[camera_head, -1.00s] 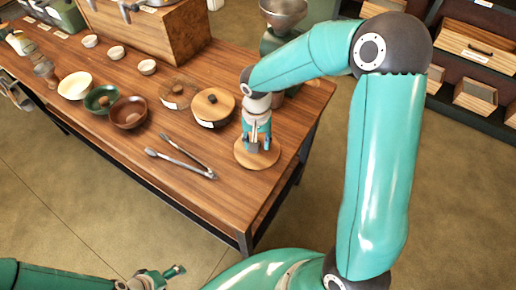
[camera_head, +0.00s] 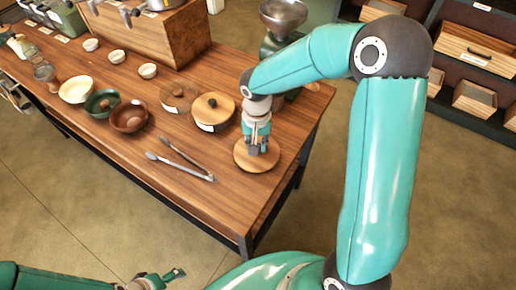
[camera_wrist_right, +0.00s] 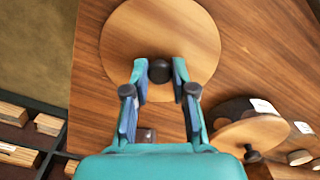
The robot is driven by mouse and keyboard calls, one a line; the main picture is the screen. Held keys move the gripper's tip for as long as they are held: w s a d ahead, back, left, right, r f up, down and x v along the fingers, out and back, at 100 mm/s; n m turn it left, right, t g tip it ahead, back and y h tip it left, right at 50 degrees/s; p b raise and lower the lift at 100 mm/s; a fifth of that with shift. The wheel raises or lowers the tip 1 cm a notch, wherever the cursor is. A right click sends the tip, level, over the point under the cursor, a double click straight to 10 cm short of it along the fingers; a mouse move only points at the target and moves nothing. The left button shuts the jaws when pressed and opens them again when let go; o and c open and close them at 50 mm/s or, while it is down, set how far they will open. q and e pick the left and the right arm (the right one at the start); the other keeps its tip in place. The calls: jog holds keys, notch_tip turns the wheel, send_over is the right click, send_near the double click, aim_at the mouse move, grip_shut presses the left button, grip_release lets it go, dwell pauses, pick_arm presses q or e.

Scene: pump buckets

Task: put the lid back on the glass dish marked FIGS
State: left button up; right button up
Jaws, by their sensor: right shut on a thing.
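A round wooden lid (camera_head: 243,160) with a dark knob lies at the table's near right end; I cannot tell whether it touches the tabletop. My right gripper (camera_head: 257,150) points down over it. In the right wrist view its fingers (camera_wrist_right: 160,74) are shut on the dark knob (camera_wrist_right: 160,70) of the lid (camera_wrist_right: 160,25). Behind it stand a lidded glass dish (camera_head: 212,127) and a glass dish with brown contents (camera_head: 178,90), seemingly without a lid. Both bear white labels, too small to read. My left gripper (camera_head: 165,278) is low in the head view, away from the table; its opening is unclear.
Metal tongs (camera_head: 182,166) lie left of the lid. A brown bowl (camera_head: 128,117), a green bowl (camera_head: 103,103) and a cream bowl (camera_head: 76,90) stand further left. A wooden box (camera_head: 165,40) and a grinder (camera_head: 283,15) stand behind. Bare wood lies around the tongs.

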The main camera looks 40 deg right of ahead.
jog(key=shift+r+p, duration=1.1)
jog(key=shift+r, duration=0.85)
jog(key=shift+s+d, duration=0.1)
